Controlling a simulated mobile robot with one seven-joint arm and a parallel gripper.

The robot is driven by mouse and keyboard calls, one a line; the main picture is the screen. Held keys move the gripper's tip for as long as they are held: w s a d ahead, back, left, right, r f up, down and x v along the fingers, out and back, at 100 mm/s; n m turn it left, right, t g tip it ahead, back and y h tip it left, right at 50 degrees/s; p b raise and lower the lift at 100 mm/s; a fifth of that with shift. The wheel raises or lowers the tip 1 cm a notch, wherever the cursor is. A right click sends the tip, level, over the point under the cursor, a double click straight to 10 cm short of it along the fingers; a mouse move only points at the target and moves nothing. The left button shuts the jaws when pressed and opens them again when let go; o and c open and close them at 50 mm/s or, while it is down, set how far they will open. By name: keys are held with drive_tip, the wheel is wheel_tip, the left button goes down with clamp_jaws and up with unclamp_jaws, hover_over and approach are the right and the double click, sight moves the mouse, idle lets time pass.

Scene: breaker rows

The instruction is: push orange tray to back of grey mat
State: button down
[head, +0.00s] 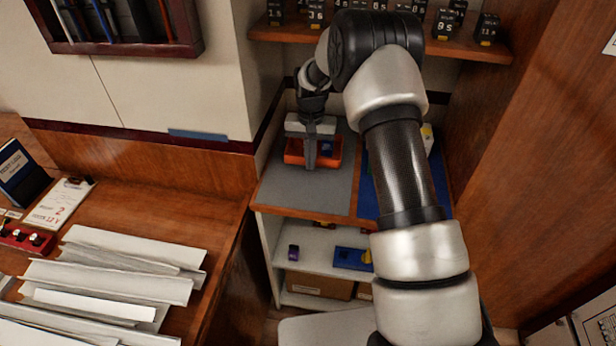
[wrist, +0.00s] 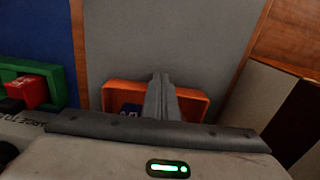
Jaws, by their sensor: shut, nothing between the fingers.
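The orange tray (head: 330,158) sits on the back part of the grey mat (head: 290,190) on the shelf top, with a bare stretch of mat in front of it. A dark blue item (head: 327,149) is inside it. The tray also shows at the bottom of the wrist view (wrist: 196,106). My gripper (head: 310,166) is shut and empty, pointing down at the tray. Its fingers (wrist: 160,80) cross the tray's front wall and partly hide it. I cannot tell whether they touch it. The tray's back is partly hidden by my gripper.
A blue mat (head: 368,195) lies to the right, partly behind my arm; a green tray (wrist: 52,72) with a red block (wrist: 27,92) is on it. A wooden strip separates the mats. A wooden shelf (head: 470,46) with black blocks hangs above. A wall stands close at the left.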

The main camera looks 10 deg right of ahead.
drive_tip(key=w+d, duration=0.1)
drive_tip(key=w, duration=0.2)
drive_tip(key=w+d, duration=0.1)
drive_tip(key=w, duration=0.3)
drive_tip(key=w+d, duration=0.1)
drive_tip(key=w, duration=0.2)
drive_tip(key=shift+w+d+r+b, duration=0.1)
drive_tip(key=shift+w+b, duration=0.1)
drive_tip(key=shift+b, duration=0.15)
